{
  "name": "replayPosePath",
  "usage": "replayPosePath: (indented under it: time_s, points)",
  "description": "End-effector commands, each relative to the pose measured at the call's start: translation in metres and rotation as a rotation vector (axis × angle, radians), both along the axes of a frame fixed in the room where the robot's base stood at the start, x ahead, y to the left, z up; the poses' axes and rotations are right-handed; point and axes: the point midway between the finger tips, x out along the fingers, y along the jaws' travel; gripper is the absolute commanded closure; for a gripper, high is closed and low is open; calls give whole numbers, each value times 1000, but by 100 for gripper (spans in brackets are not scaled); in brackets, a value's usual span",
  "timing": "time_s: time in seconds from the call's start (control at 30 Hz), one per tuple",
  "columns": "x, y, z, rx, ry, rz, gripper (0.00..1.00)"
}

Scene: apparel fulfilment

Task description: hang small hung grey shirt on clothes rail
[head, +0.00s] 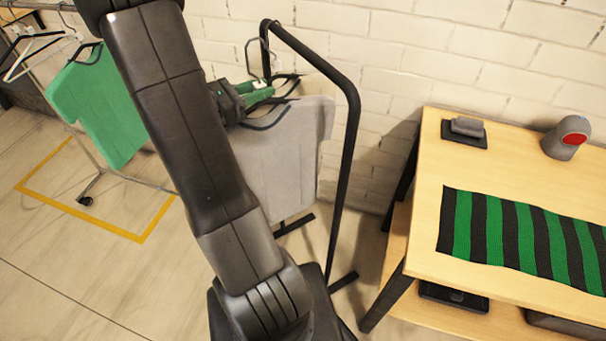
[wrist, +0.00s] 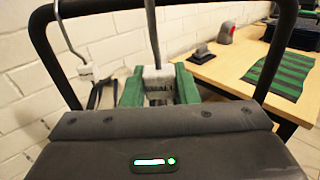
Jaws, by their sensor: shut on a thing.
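A grey shirt (head: 297,150) hangs in the head view on a dark hanger (head: 270,119), below and beside my gripper (head: 257,97). My gripper has green fingers and is shut on the pale block at the hanger's neck, which shows in the wrist view (wrist: 157,75). The hook rises from that block out of the wrist picture, so its top is hidden there. A black clothes rail (head: 345,150) stands right by the shirt; its frame also shows in the wrist view (wrist: 50,60). The shirt is partly hidden by my arm.
A second hanger hook with a pale block (wrist: 88,72) hangs at the rail's left in the wrist view. A green shirt (head: 100,110) hangs on a metal rail at the left. A wooden table (head: 420,200) with a striped green-black cloth (head: 520,235) stands at the right, before a brick wall.

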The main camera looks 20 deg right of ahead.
Motion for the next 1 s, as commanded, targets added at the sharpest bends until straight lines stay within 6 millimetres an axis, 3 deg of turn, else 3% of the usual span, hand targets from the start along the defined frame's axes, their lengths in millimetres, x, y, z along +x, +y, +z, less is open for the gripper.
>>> replayPosePath:
  time_s: [1.0]
  points:
    - [-55, 194, 2, 0, 0, 4, 96]
